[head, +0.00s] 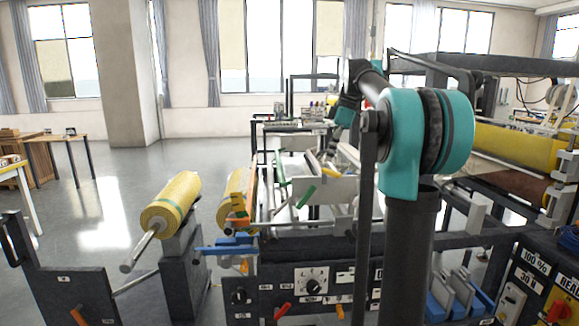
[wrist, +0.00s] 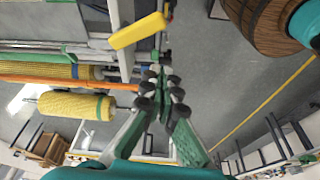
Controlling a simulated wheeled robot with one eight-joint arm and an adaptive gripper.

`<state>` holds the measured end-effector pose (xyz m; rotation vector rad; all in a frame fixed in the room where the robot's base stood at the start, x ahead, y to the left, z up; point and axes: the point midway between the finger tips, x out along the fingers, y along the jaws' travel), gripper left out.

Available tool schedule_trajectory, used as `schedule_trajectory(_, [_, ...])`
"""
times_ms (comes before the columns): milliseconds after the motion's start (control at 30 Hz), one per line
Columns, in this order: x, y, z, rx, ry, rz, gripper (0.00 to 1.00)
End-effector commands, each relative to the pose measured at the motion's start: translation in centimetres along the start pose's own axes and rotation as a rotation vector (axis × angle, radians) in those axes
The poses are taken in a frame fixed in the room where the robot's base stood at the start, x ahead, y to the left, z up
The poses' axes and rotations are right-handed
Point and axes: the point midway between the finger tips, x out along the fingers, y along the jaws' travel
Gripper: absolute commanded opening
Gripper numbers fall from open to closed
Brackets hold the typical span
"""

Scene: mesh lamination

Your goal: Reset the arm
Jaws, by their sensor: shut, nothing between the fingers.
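My gripper (wrist: 163,84) shows in the wrist view with its green-grey fingers brought together and nothing between them. In the head view my arm (head: 425,130), teal and black, rises at the right of centre and bends away from the camera. The gripper's fingers cannot be made out in that view.
A yellow mesh roll (head: 172,203) on a metal shaft stands at the left; it also shows in the wrist view (wrist: 77,105). A control panel (head: 310,290) lies in front. A yellow roll (head: 510,143) sits at the right. Open floor (head: 105,200) lies left.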

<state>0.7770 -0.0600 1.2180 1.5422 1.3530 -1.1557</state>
Motion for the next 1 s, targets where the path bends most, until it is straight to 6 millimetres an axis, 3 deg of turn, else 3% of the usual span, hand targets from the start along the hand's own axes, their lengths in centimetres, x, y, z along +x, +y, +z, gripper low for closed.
schedule_trajectory(267, [12.9,-5.6,3.4,0.454,-0.064,0.136,0.00])
schedule_trajectory(467, [22.2,-12.3,6.7,0.783,-0.060,0.258,0.00])
schedule_trajectory(600, [28.4,-18.0,9.2,1.002,-0.029,0.347,0.00])
schedule_trajectory(800, [34.6,-25.0,12.4,1.241,0.034,0.442,0.00])
schedule_trajectory(1000, [36.8,-28.0,13.7,1.340,0.071,0.479,0.00])
